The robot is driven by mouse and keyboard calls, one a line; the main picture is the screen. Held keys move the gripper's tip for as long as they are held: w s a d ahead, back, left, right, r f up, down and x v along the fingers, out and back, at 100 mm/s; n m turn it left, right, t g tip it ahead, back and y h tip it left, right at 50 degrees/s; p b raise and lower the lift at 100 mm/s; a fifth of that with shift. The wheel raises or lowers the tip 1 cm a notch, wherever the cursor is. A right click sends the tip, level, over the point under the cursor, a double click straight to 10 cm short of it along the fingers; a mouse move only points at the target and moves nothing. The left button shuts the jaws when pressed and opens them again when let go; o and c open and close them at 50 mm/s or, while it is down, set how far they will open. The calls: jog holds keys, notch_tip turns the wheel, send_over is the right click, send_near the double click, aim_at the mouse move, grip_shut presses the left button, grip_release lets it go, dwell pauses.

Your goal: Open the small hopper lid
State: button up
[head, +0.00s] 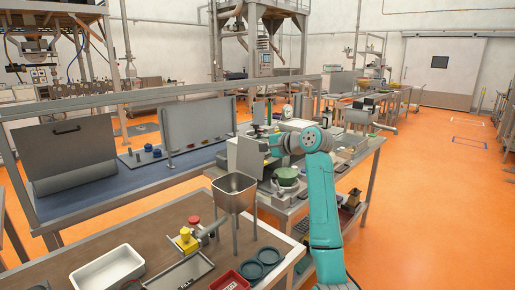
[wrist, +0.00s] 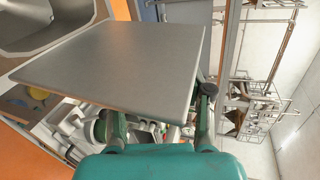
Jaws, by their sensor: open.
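The small steel hopper (head: 235,190) stands on thin legs on the near bench, and its mouth faces up uncovered. Its flat grey lid (head: 251,157) stands steeply raised at the hopper's back right edge. In the wrist view the lid (wrist: 125,65) fills the middle, with part of the hopper (wrist: 45,22) at top left. My gripper (head: 268,143) is open beside the lid's upper right. In the wrist view my gripper's fingers (wrist: 160,115) are spread. One dark fingertip is close to the lid's right edge; the other is partly hidden by the lid. I cannot tell whether either touches.
On the near bench are a white tray (head: 106,270), a red tray (head: 229,281), teal rings (head: 262,262) and a yellow valve (head: 187,241). A green bowl (head: 286,175) and other items crowd the bench beneath my arm. Orange floor (head: 425,190) is clear to the right.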

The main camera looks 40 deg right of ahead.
jog(key=v, duration=1.2)
dwell(0.4)
